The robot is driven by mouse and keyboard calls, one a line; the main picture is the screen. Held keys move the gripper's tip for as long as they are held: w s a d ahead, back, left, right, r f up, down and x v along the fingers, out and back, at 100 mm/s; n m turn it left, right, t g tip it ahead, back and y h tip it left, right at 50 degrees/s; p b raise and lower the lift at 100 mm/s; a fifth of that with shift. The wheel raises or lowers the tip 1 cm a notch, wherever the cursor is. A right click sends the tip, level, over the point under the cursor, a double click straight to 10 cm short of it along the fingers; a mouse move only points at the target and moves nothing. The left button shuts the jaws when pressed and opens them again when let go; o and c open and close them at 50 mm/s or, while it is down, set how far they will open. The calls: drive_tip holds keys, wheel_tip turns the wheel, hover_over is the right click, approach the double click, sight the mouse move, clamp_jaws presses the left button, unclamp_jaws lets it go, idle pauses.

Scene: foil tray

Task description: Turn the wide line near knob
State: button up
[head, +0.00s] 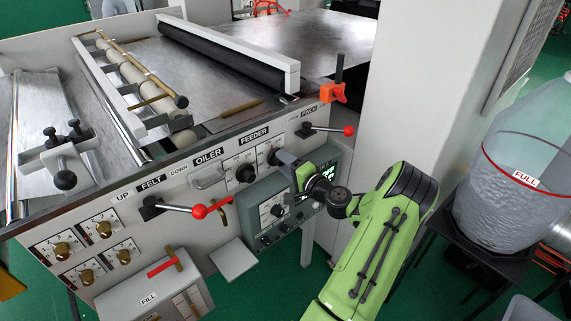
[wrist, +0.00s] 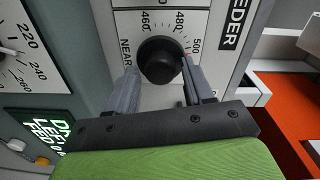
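The near knob (wrist: 160,61) is round and black, on a white dial plate marked NEAR, with 460, 480 and 500 readable around it. In the head view a black feeder knob (head: 273,156) shows beside my gripper (head: 292,164), partly hidden by it. In the wrist view my gripper (wrist: 160,76) has one grey finger on each side of the knob, with the knob between the fingertips. The fingers are apart and very close to its sides. Whether they touch it, I cannot tell.
Another black knob (head: 245,173) is left of my gripper. A grey control box with a green-lit display (wrist: 45,137) sits close below. A red-tipped lever (head: 335,129) juts out above right, and another (head: 200,211) lower left.

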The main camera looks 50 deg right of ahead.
drive_tip(key=shift+o, duration=0.5)
drive_tip(key=v, duration=1.5)
drive_tip(key=shift+s+p, duration=0.35)
drive_tip(key=shift+a, duration=0.1)
